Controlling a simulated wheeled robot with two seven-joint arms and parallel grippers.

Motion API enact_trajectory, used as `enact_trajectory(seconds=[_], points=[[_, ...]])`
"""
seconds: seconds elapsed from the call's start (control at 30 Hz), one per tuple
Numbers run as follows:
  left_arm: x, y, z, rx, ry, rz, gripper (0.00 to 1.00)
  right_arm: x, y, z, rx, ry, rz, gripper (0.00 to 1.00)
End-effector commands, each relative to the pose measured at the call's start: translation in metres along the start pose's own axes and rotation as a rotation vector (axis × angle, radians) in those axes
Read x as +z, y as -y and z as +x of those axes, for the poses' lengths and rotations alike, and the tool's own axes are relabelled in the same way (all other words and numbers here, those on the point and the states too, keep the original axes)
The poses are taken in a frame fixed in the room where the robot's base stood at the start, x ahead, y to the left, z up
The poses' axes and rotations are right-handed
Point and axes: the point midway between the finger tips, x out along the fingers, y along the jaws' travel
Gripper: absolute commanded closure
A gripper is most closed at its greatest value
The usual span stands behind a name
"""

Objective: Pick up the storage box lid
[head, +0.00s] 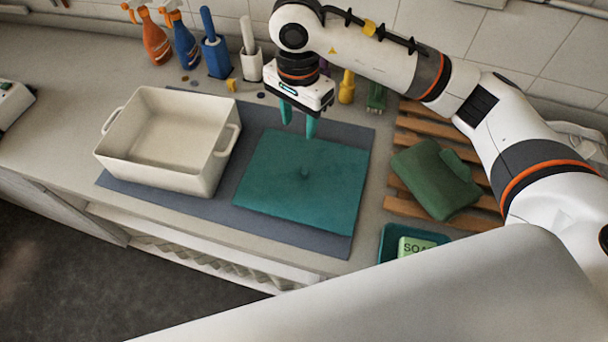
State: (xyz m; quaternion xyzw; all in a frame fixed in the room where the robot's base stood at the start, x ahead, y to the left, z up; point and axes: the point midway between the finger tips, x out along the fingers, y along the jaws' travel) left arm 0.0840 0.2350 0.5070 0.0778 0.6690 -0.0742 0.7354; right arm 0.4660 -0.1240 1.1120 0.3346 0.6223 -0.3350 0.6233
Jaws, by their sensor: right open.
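The storage box lid (290,192) is a flat teal rectangle with a small knob near its middle. It lies on a blue-grey mat (285,228), to the right of the open, empty, cream storage box (185,174), which has a handle at each end. My right gripper (298,127) has two teal fingers pointing down, over the lid's back edge. It is open with nothing between its fingers. I cannot tell whether the fingertips touch the lid. My left gripper is not in view.
Orange and blue spray bottles (184,42) and brush holders (217,55) stand along the back wall. A folded green cloth (435,178) lies on a wooden slatted rack (408,208) at right. A soap bar (415,246) sits in a teal dish at the front right.

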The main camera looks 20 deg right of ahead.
Motion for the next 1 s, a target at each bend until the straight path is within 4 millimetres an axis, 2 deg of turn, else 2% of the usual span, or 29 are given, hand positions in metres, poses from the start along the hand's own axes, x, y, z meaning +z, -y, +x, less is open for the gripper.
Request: enact_trajectory(seconds=[0.03,0.13,0.3,0.47,0.7,0.87,1.0], points=[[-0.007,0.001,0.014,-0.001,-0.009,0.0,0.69,0.0,0.0,0.015,0.0,0.0,0.0,0.55],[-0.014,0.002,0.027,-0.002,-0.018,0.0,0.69,0.0,0.0,0.027,0.0,-0.001,0.0,0.55],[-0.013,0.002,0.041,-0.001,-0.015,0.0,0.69,0.0,0.0,0.042,0.0,-0.001,0.0,0.55],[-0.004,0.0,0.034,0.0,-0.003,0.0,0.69,0.0,0.001,0.057,-0.004,-0.003,0.001,0.55],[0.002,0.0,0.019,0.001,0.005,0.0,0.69,0.0,0.001,0.097,-0.004,-0.004,0.002,0.55],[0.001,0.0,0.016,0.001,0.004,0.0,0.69,0.0,0.001,0.109,-0.002,-0.001,0.0,0.55],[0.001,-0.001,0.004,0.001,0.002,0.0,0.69,0.002,0.006,0.121,-0.005,-0.003,0.002,0.55]])
